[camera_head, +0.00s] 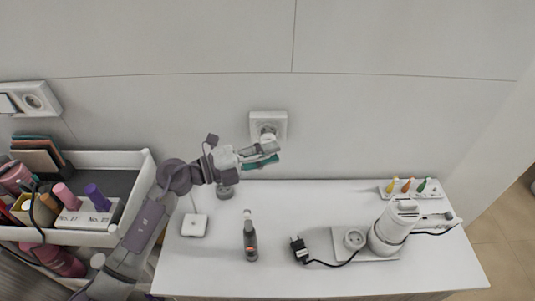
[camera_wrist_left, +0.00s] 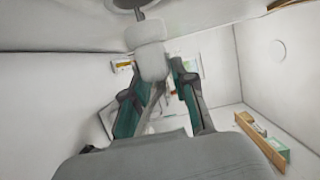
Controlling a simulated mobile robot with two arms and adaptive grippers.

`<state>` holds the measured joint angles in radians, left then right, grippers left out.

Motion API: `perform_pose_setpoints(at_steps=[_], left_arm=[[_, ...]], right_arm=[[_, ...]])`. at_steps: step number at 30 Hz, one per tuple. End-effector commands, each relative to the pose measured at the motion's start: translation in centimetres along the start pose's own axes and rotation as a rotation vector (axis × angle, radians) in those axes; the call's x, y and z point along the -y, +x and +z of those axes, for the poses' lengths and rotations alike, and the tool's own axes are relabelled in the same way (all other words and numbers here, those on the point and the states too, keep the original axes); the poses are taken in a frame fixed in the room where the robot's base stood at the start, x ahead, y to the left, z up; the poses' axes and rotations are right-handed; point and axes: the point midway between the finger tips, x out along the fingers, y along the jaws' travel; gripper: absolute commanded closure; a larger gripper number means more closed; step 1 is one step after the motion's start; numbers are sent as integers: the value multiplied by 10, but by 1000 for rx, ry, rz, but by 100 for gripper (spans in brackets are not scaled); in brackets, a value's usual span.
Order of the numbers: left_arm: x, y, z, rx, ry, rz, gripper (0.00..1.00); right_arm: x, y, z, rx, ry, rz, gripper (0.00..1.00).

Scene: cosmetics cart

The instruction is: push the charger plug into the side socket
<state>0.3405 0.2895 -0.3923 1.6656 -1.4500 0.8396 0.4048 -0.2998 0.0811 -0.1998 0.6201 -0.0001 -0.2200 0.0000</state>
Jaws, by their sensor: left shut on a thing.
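A white square socket (camera_head: 281,119) is on the wall above the back edge of the table. My left gripper (camera_head: 265,153) is just in front of and below it, with teal finger pads. In the left wrist view the gripper (camera_wrist_left: 155,98) is shut on a white rounded block (camera_wrist_left: 150,62), which looks like the charger plug. Whether its pins touch the socket cannot be told. A black plug (camera_head: 298,246) on a cable lies on the table. My right gripper is not in view.
A dark bottle (camera_head: 250,240) stands on the white table (camera_head: 300,205). A white device (camera_head: 392,229) with a round outlet (camera_head: 355,238) stands at right, before a rack of small colored bottles (camera_head: 392,190). A cosmetics cart (camera_head: 143,168) is at left. Another wall socket (camera_head: 36,99) is at far left.

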Motion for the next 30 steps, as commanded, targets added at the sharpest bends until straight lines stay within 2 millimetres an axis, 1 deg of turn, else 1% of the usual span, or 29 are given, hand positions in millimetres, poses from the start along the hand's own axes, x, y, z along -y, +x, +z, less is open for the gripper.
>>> perform_pose_setpoints(at_steps=[30], left_arm=[[0,9,24,0,0,-1,100]], right_arm=[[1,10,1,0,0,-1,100]])
